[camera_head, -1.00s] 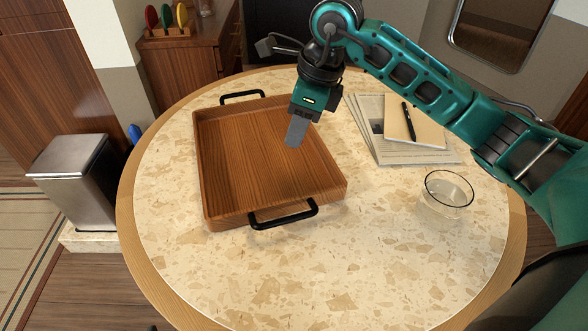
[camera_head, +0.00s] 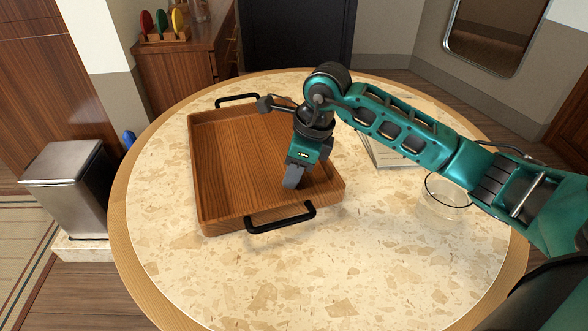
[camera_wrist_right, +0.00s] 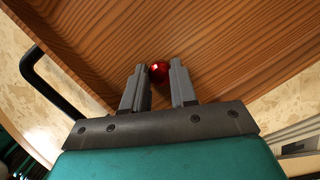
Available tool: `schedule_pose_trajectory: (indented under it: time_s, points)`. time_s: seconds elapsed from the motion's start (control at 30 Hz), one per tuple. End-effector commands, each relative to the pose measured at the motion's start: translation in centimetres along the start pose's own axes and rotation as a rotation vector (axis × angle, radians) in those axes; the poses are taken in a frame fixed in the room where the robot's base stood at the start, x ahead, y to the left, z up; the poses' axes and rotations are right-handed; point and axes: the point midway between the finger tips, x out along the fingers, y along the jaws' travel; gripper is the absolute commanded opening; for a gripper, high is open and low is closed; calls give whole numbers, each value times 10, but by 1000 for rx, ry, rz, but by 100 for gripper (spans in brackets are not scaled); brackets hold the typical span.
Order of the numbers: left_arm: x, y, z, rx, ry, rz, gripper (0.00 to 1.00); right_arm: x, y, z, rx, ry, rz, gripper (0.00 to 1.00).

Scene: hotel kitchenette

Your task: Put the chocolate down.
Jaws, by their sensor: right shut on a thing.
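The chocolate (camera_wrist_right: 158,72) is a small, shiny red ball between the fingertips of my right gripper in the right wrist view. In the head view the fingers hide it. My right gripper (camera_head: 292,184) is shut on it and points down over the right part of the wooden tray (camera_head: 225,165), inside its walls. Bare tray floor lies behind the chocolate in the wrist view. I cannot tell whether the chocolate touches the floor. My left gripper is not in view.
The tray has black handles at its back (camera_head: 237,98) and front (camera_head: 280,217). A clear glass bowl (camera_head: 446,195) stands to the right on the round table (camera_head: 300,280). Papers (camera_head: 385,155) lie partly hidden behind my right arm. The tray's left part and the front tabletop are clear.

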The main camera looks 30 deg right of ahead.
Motion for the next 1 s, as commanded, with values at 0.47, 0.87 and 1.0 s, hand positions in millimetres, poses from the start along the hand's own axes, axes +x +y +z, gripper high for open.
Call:
schedule_pose_trajectory:
  time_s: [0.47, 0.87, 1.0]
  points:
    - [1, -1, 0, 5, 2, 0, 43, 2, 0, 0, 0, 0, 0, 53]
    - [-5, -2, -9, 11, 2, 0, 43, -40, -1, 1, -1, -1, -6, 53]
    - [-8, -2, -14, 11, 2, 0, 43, -72, -2, 1, 1, -2, -6, 53]
